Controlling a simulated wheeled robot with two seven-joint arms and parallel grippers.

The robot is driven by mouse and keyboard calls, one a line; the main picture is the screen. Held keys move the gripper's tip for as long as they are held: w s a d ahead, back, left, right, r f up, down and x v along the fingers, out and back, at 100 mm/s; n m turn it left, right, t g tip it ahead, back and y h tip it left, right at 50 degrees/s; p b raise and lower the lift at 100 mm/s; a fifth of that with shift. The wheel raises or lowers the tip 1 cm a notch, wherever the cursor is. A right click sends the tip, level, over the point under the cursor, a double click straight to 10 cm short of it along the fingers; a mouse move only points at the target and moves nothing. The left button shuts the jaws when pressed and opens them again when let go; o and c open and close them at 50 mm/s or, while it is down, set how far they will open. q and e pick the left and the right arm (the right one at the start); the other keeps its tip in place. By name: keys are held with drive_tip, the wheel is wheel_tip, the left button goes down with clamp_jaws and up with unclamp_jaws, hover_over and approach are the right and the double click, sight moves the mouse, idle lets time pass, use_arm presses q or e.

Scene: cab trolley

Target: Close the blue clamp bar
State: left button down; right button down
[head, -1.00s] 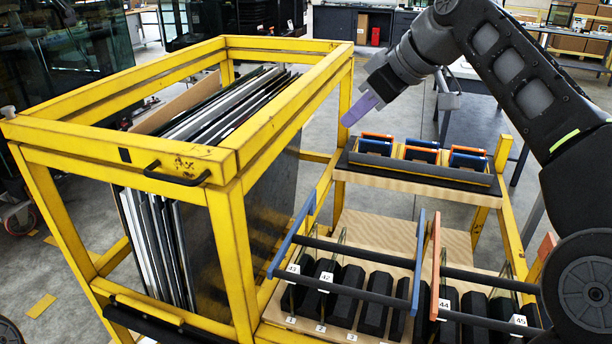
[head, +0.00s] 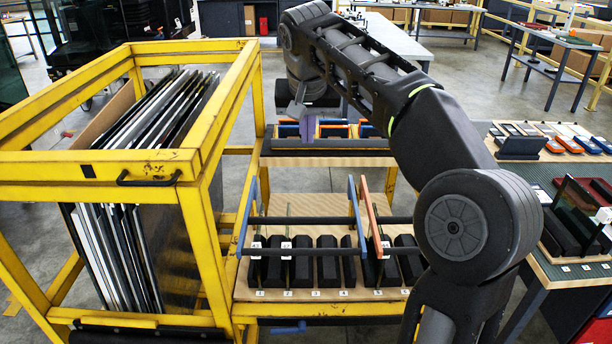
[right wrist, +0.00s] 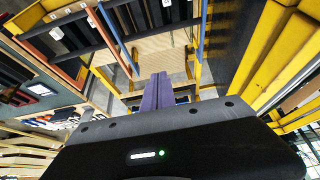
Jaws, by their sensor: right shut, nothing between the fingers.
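The blue clamp bar has two blue side arms, the left one (head: 247,215) and the right one (head: 355,203), joined by a black cross bar (head: 305,221). It stands tilted up above the row of black blocks (head: 327,262) on the trolley's lower shelf. A blue arm also shows in the right wrist view (right wrist: 201,35). My right gripper (head: 308,130) has purple fingers, shut and empty. The fingers also show in the right wrist view (right wrist: 160,88). My left gripper is out of view.
An orange clamp bar (head: 371,215) stands just right of the blue one, partly hidden by my right arm. The yellow rack (head: 190,165) with upright panels is at left. The upper shelf (head: 330,152) holds small blue and orange items. A table (head: 560,268) is at right.

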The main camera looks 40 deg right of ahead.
hover_over(308, 252)
drive_tip(key=w+d, duration=0.4)
drive_tip(key=w, duration=0.1)
drive_tip(key=shift+f, duration=6.45)
use_arm(q)
drive_tip(key=shift+r+p, duration=0.35)
drive_tip(key=shift+p, duration=0.05)
use_arm(e)
drive_tip(key=shift+w, duration=0.1)
use_arm(q)
drive_tip(key=shift+f, duration=0.1)
use_arm(e)
drive_tip(key=shift+a, duration=0.1)
